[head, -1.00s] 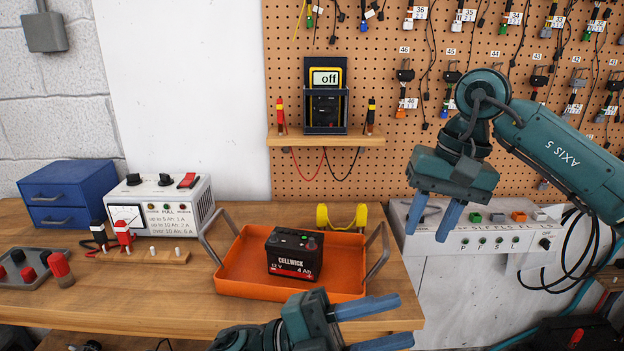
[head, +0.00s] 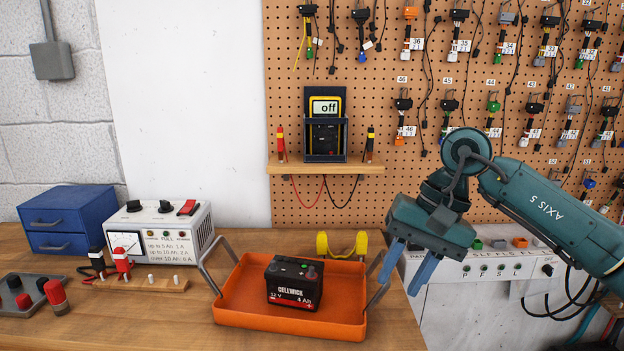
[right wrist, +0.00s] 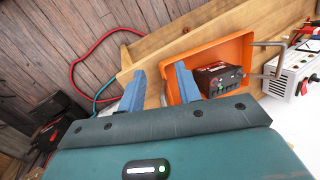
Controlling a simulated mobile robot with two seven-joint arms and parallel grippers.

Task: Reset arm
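My right gripper (head: 407,268) points down with its blue fingers apart and nothing between them, in front of the grey test panel and just right of the orange tray. In the right wrist view its two blue fingers (right wrist: 158,92) are also spread and empty. The orange tray (head: 235,300) sits on the wooden bench with a black battery (head: 293,283) upright in it. The tray (right wrist: 240,50) and battery (right wrist: 218,76) also show in the right wrist view, beyond the right-hand finger. My left gripper is out of the head view.
A multimeter reading "off" (head: 325,107) stands on a small shelf (head: 325,168). A charger (head: 160,233) and blue drawers (head: 70,222) stand at the left. A yellow part (head: 342,247) is behind the battery.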

